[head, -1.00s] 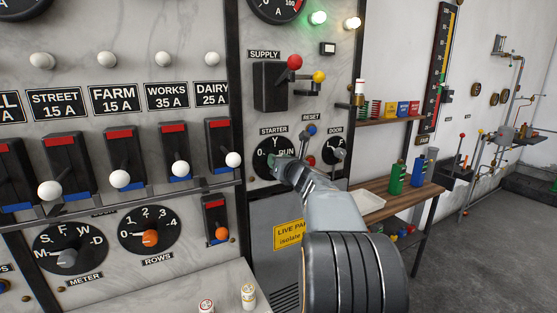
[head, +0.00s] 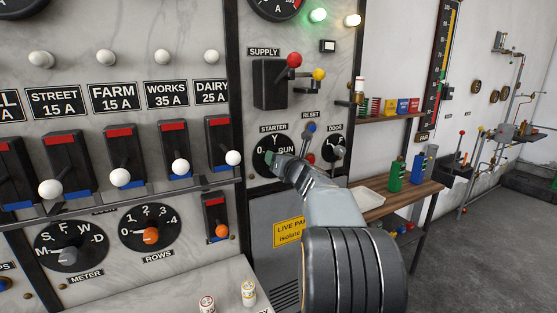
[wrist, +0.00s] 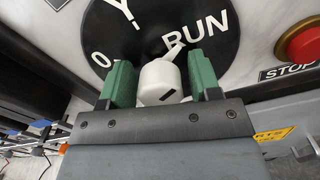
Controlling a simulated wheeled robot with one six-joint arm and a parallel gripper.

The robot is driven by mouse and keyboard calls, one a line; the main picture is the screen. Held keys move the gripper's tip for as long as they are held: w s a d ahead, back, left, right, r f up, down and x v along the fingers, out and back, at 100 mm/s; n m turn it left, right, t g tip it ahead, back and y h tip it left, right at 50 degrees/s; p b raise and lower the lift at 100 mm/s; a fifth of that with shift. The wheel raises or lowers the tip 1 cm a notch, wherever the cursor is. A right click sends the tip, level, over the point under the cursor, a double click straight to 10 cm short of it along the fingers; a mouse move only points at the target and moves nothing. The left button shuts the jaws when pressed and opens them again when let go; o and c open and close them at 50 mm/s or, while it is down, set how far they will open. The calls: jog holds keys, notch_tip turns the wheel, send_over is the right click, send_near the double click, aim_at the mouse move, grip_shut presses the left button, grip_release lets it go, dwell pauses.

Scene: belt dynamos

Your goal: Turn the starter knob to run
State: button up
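The starter dial (head: 262,149) is a black disc marked 0, Y and RUN on the marble panel. Its pale knob (wrist: 160,84) sits between the two green fingers of my gripper (wrist: 162,82) in the wrist view. A narrow pale pointer on the knob points up and right, at the start of the word RUN. In the head view my gripper (head: 283,166) covers the knob and the lower right of the dial.
A red stop button (wrist: 300,44) is right of the dial. The reset lever (head: 310,129) and door knob (head: 339,151) are close by on the right. The supply switch (head: 270,85) is above. A wooden bench (head: 405,200) stands at the right.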

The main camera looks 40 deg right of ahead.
jog(key=shift+o, duration=0.6)
jog(key=shift+s, duration=0.1)
jog(key=s+a+b, duration=0.1)
jog(key=s+a, duration=0.1)
jog(key=s, duration=1.1)
jog(key=shift+s+b, duration=0.25)
jog(key=shift+b, duration=0.05)
